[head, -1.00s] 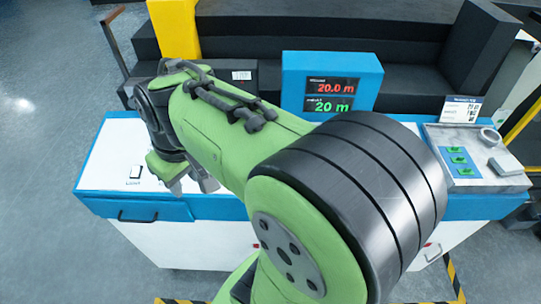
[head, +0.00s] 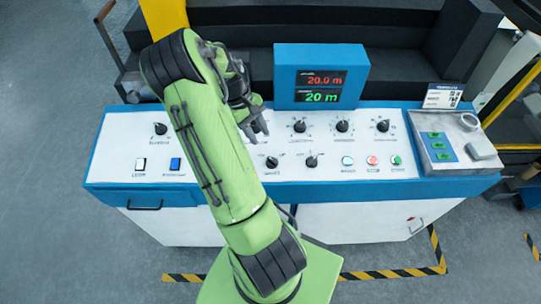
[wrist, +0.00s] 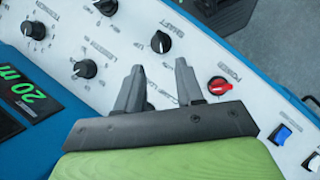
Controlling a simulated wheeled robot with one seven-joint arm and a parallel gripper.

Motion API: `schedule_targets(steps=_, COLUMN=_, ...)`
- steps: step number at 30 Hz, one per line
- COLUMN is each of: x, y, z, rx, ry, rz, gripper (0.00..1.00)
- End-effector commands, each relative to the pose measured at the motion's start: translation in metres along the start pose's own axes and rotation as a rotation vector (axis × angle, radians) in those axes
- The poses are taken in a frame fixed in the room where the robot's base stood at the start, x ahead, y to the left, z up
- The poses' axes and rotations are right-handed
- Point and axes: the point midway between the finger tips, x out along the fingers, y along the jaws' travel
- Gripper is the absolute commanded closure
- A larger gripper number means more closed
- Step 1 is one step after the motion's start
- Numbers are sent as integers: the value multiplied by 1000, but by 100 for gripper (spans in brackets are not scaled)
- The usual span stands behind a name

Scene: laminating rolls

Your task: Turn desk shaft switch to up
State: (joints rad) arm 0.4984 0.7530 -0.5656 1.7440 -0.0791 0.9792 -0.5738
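The desk shaft switch is a black round knob (wrist: 161,42) beside the printed word SHAFT in the wrist view. It lies just beyond my fingertips, with a small printed UP on its left there. In the head view it appears to be the front-row knob (head: 272,162) just right of my arm. In the head view my gripper (head: 257,130) hangs over the desk, behind and left of that knob.
A red power knob (wrist: 220,85) sits right of my fingers. Other black knobs (wrist: 84,68) lie left. A blue rocker switch (head: 175,164) is at the desk's left. A blue display box (head: 321,62) stands behind the panel. A side tray (head: 455,140) is right.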

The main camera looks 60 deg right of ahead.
Motion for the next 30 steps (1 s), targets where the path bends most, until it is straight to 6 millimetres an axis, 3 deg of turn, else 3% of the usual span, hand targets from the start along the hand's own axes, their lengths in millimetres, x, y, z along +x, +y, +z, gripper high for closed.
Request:
schedule_targets(steps=6, x=58, y=-1, z=1, rx=2, ry=-5, rz=-3, gripper=63)
schedule_targets(steps=12, x=98, y=-1, z=1, rx=1, ry=-3, rz=-3, gripper=63)
schedule_targets(steps=17, x=111, y=-1, z=0, rx=0, ry=1, rz=-1, gripper=63)
schedule_targets(steps=24, x=111, y=-1, z=0, rx=0, ry=2, rz=-1, gripper=64)
schedule_targets(steps=30, x=111, y=-1, z=0, rx=0, ry=2, rz=-1, gripper=95)
